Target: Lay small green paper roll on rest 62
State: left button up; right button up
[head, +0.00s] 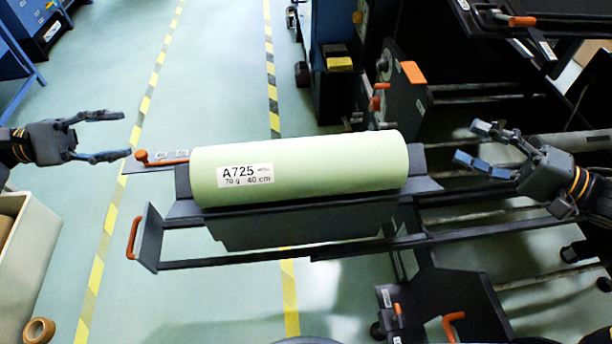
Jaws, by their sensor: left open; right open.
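The small green paper roll (330,167) lies level on a dark grey cradle-like rest (300,226), with a white label reading A725, 70 g, 40 cm on its left part. No number 62 can be read on this rest. My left gripper (128,135) is open and empty, left of the roll's left end and apart from it. My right gripper (464,143) is open and empty, right of the roll's right end and apart from it. The roll's underside is hidden in the cradle.
An orange-handled lever (142,156) sticks out left of the cradle, near my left gripper. An orange handle (133,237) is on the drawer-like frame's left end. Dark machine rails fill the right. A beige bin (32,245) and a tape roll (38,331) are at lower left.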

pick_arm(q)
jog(key=b, duration=0.6)
send_near(202, 155)
jog(key=w+a+f, duration=0.1)
jog(key=a+f, duration=0.1)
jog(key=a, duration=0.2)
pick_arm(e)
send_near(392, 144)
jog(key=d+f, duration=0.2)
jog(key=d, duration=0.2)
pick_arm(q)
jog(key=shift+w+a+r, duration=0.1)
jog(key=shift+a+r, duration=0.05)
pick_arm(e)
jog(key=shift+s+a+r, duration=0.15)
jog(key=shift+s, duration=0.2)
pick_arm(q)
jog(key=d, duration=1.3)
jog(key=shift+w+d, duration=0.3)
jog(key=shift+d, duration=0.1)
pick_arm(e)
jog(key=x, duration=1.3)
jog(key=shift+w+a, duration=0.25)
jog(key=shift+w, duration=0.05)
